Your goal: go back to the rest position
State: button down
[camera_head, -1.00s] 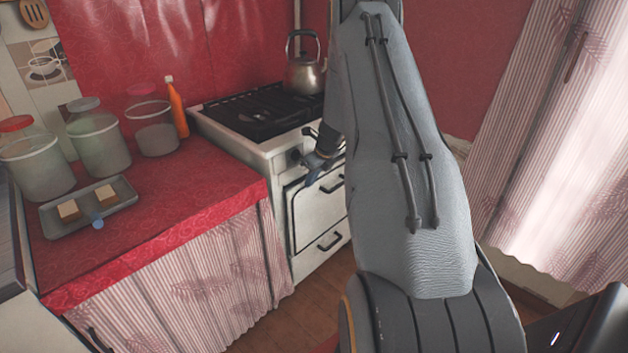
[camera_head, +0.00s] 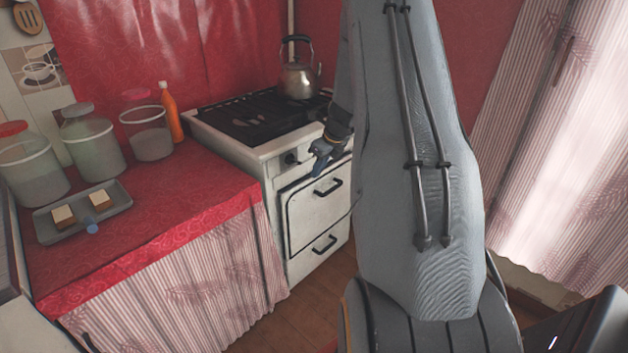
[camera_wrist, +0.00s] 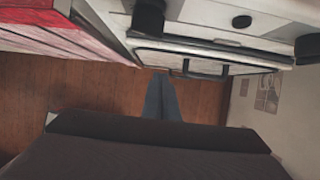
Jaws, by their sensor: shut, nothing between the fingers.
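My gripper (camera_head: 320,160) shows just left of my raised grey arm in the head view, in front of the white stove's (camera_head: 306,205) upper front. In the wrist view its fingers (camera_wrist: 161,98) are together with nothing between them, over the wooden floor (camera_wrist: 95,95). The stove's front and a dark handle show at the top of that view. Part of my wrist is hidden behind my arm in the head view.
A kettle (camera_head: 298,81) stands on the stove. The red-covered counter (camera_head: 165,215) holds a grey tray (camera_head: 70,228) with two small pale-topped blocks, lidded jars (camera_head: 92,148) and an orange bottle (camera_head: 171,115). A striped curtain (camera_head: 575,165) hangs at the right.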

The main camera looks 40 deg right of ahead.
jog(key=shift+s+r, duration=0.2)
jog(key=shift+r, duration=0.45)
jog(key=s+a+r+n+g, duration=0.1)
jog(key=s+a+r+n, duration=0.25)
jog(key=a+n, duration=0.5)
jog(key=s+a+r+n+g, duration=0.1)
jog(key=s+a+r+n, duration=0.35)
jog(key=a, duration=0.75)
jog(key=s+a+n+g, duration=0.1)
jog(key=s+a+n, duration=0.5)
jog(key=s+n, duration=0.4)
jog(key=s+a+n+g, duration=0.1)
jog(key=s+a+n, duration=0.6)
jog(key=s+n, duration=0.4)
jog(key=shift+a+r+g+h, duration=0.3)
jog(key=shift+r+h, duration=0.1)
jog(key=shift+r, duration=0.05)
jog(key=c, duration=2.5)
grip_release()
